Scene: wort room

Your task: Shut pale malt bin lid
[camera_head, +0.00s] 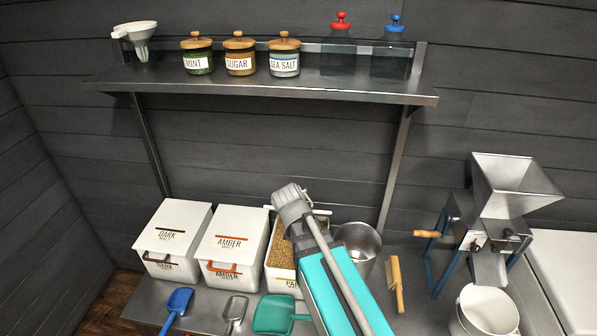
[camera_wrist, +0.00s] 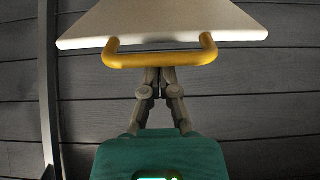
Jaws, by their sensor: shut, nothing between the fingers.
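The pale malt bin (camera_head: 277,275) is white and stands right of the amber bin in the head view. It is open, with grain (camera_head: 281,252) showing; my arm hides part of it and of its label. Its white lid (camera_wrist: 160,22) fills the top of the wrist view, with a yellow handle (camera_wrist: 160,60) along its lower side. My gripper (camera_wrist: 157,72) is shut and empty, its fingertips just below or at the handle; I cannot tell whether they touch.
The dark malt bin (camera_head: 172,236) and amber malt bin (camera_head: 230,242) stand closed at left. Scoops (camera_head: 273,314) lie in front. A metal pot (camera_head: 358,240), a brush (camera_head: 396,283) and a grain mill (camera_head: 500,215) are to the right. A shelf (camera_head: 270,83) with jars hangs above.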

